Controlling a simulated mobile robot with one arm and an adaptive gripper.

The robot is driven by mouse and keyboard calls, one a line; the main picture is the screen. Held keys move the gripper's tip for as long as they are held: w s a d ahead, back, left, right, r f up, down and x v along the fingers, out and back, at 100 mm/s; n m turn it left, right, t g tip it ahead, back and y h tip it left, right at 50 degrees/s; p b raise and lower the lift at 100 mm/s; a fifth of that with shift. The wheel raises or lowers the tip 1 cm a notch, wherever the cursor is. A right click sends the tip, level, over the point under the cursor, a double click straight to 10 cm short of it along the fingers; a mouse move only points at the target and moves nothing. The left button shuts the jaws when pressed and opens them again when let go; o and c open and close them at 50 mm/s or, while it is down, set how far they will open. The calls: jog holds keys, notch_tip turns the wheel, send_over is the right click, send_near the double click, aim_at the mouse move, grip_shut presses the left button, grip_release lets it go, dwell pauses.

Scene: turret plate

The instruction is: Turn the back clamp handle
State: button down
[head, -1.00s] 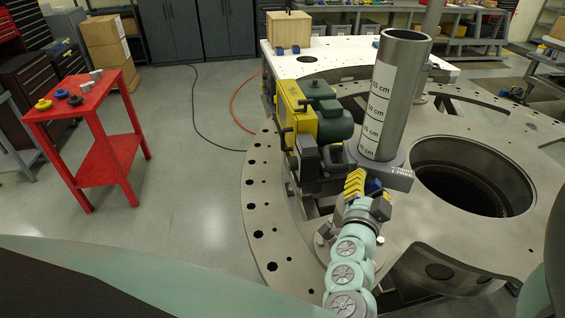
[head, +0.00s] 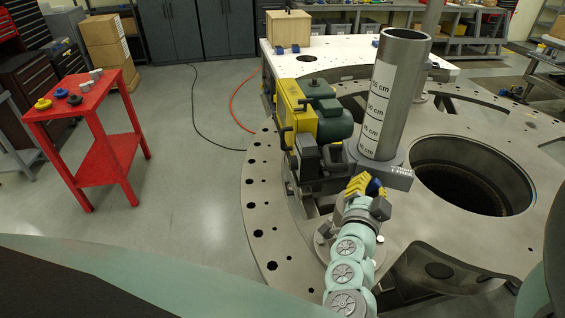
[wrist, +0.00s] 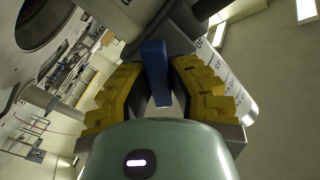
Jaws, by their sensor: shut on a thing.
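My gripper (head: 368,184) is at the clamp block (head: 398,178) at the base of the grey tube. Its yellow fingers are closed around a blue clamp handle (head: 375,187). The wrist view shows the blue handle (wrist: 156,68) between the yellow fingers of my gripper (wrist: 158,88), its free end pointing toward the palm. The handle's root is hard to make out. The tall grey tube (head: 402,70) stands upright above the clamp, with a white centimetre scale on its side.
A green motor (head: 335,120) with a yellow housing (head: 298,110) stands just left of the tube. A large round hole (head: 470,175) opens in the metal plate (head: 262,215) to the right. A red table (head: 95,95) stands apart at the left, with clear floor between.

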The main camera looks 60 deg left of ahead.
jog(key=shift+f+m+b, duration=0.1)
jog(key=shift+m+b, duration=0.2)
jog(key=shift+b, duration=0.2)
jog(key=shift+d+f+m+b, duration=0.1)
jog(key=shift+f+m+b, duration=0.1)
jog(key=shift+m+b, duration=0.5)
jog(key=m+b, duration=0.2)
jog(key=b, duration=0.1)
jog(key=m+b, duration=0.2)
jog(key=shift+m, duration=0.4)
jog(key=shift+m+b, duration=0.95)
jog(key=shift+m, duration=0.85)
jog(key=shift+r, duration=0.1)
jog(key=c, duration=0.9)
grip_release()
